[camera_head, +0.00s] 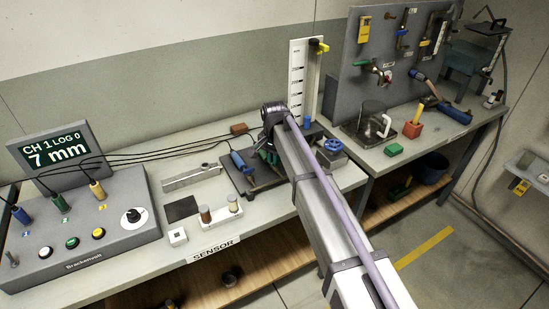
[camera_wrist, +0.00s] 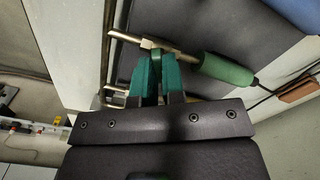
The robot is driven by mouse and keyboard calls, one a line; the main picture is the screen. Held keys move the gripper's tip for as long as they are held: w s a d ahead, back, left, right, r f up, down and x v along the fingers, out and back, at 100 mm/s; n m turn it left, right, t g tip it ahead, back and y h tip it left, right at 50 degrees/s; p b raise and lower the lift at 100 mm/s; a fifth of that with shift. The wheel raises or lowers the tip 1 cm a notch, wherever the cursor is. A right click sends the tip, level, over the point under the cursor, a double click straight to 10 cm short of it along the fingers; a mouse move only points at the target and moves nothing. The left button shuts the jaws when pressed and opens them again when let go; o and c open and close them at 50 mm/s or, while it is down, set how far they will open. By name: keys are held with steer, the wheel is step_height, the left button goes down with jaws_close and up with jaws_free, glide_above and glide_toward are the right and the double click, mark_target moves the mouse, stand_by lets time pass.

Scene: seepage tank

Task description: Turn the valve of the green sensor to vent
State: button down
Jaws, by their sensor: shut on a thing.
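The green sensor (camera_wrist: 226,70) lies on a dark pad in the wrist view, with a dark cable at its right end. Its metal stem (camera_wrist: 126,37) runs left past the tips of my gripper (camera_wrist: 160,60). The teal fingers are close together, shut on the small valve lever at the stem; the lever is mostly hidden between them, so its exact angle cannot be told. In the head view my gripper (camera_head: 267,156) is low over the bench behind my arm, which hides most of the green sensor.
A blue-handled sensor (camera_head: 240,162) lies just left of my gripper. A blue valve wheel (camera_head: 333,145) and a tall scale board (camera_head: 304,80) stand close by. The console (camera_head: 85,230) at left has a display (camera_head: 53,155) reading "CH 1 LOG 0, 7 mm". Cables cross the bench.

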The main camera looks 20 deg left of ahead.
steer(key=m, duration=0.3)
steer(key=shift+m, duration=2.3)
steer(key=c, duration=1.2)
jaws_free()
steer(key=shift+r, duration=0.1)
step_height(320, 180, up, 11)
steer(key=p, duration=1.1)
